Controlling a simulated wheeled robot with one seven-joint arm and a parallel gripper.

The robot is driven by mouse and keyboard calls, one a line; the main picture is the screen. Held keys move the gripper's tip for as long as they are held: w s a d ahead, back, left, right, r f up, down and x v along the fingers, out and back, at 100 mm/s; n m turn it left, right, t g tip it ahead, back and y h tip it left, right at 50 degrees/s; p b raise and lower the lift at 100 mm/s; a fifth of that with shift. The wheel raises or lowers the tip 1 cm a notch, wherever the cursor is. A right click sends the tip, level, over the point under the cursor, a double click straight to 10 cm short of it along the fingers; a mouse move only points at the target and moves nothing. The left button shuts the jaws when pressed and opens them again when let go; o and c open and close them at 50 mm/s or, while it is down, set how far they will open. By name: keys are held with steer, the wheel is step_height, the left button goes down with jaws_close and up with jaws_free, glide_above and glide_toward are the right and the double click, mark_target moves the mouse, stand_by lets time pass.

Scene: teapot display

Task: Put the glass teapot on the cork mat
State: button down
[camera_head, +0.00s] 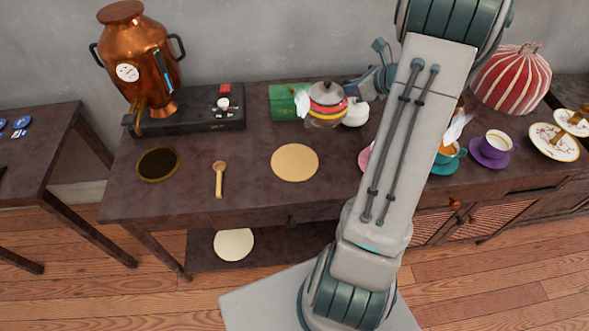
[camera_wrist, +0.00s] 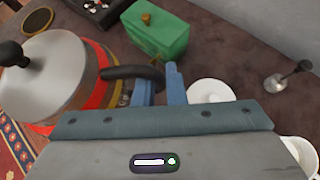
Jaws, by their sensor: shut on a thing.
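The teapot (camera_head: 326,108) has a steel lid with a black knob and red and yellow bands around its body. It is upright at the back of the table in the head view and fills the left of the wrist view (camera_wrist: 62,75). My gripper (camera_wrist: 160,88) is shut on its black handle (camera_wrist: 130,73), at the right side of the pot; in the head view the gripper is partly hidden by my arm. I cannot tell whether the pot's base touches the table. The round, tan cork mat (camera_head: 295,162) lies bare in front of the pot.
A green box (camera_head: 284,101) stands close left of the teapot, a white dish (camera_head: 356,113) close right. A copper urn (camera_head: 140,60), a dark round mat (camera_head: 158,163) and a wooden spoon (camera_head: 219,178) are further left. Cups (camera_head: 494,145) and a striped cosy (camera_head: 511,78) are right.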

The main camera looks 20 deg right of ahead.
steer(key=shift+w+a+f+b, duration=0.1)
steer(key=shift+a+f+b, duration=0.25)
steer(key=shift+a+f, duration=1.5)
steer(key=shift+s+a+f+b, duration=0.1)
steer(key=shift+a+f+b, duration=0.2)
steer(key=shift+a+f, duration=1.45)
steer(key=shift+w+a+f+b, duration=0.1)
steer(key=shift+a+f+b, duration=0.5)
steer(key=shift+f, duration=2.2)
steer(key=shift+a, duration=0.25)
steer(key=shift+f, duration=0.2)
steer(key=c, duration=1.5)
jaws_free()
steer(key=shift+r, duration=0.1)
